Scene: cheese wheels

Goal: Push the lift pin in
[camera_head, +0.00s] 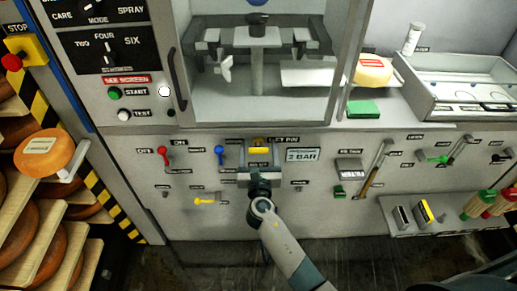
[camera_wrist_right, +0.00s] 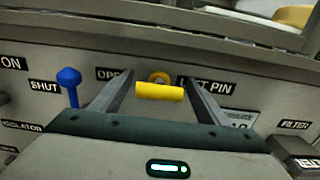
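The lift pin is a yellow crossbar handle (camera_head: 259,142) on the front panel, beside the LIFT PIN label. In the right wrist view the yellow handle (camera_wrist_right: 160,92) lies crosswise, with a round yellow part behind it at the panel. My right gripper (camera_head: 258,152) is in front of the panel at the pin. In the wrist view its two fingers (camera_wrist_right: 159,82) are apart, one on each side of the handle, with gaps visible on both sides. How far the pin stands out is hard to tell. My left gripper is not in view.
A blue lever (camera_wrist_right: 69,86) stands left of the pin; a red lever (camera_head: 162,156) is farther left. A yellow handle (camera_head: 205,201) sits lower left. A 2 BAR sign (camera_head: 303,155) and a filter unit (camera_head: 349,170) are to the right. The glazed chamber (camera_head: 257,105) is above.

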